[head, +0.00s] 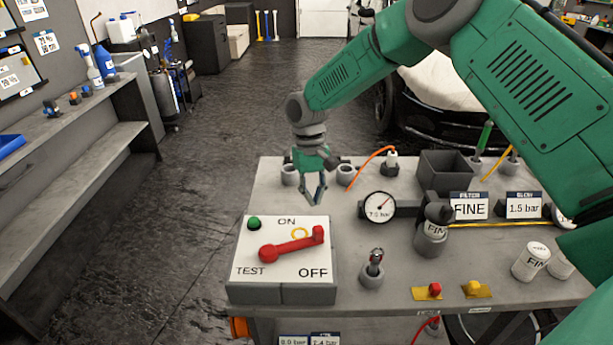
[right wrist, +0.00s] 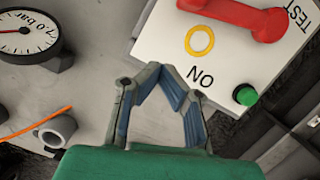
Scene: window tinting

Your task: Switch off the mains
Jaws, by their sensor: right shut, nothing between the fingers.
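The mains switch is a white-topped box (head: 247,285) at the front left of the bench, marked ON, TEST and OFF. Its red lever (head: 290,245) lies slantwise, with a round end near TEST and an upright end at the right, above OFF. A yellow ring (head: 299,233) and a green button (head: 254,223) are on the panel near ON. My right gripper (head: 316,202) is shut and empty, pointing down beyond the panel's far right corner, apart from the lever. In the right wrist view the fingers (right wrist: 172,75) show near the ON edge, and the lever (right wrist: 240,15) is beyond them. My left gripper is out of view.
A pressure gauge (head: 380,206) stands right of the panel, with a small holder (head: 372,272) in front of it. A grey bin (head: 445,170), label cards (head: 523,206) and white cups (head: 530,261) fill the right side.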

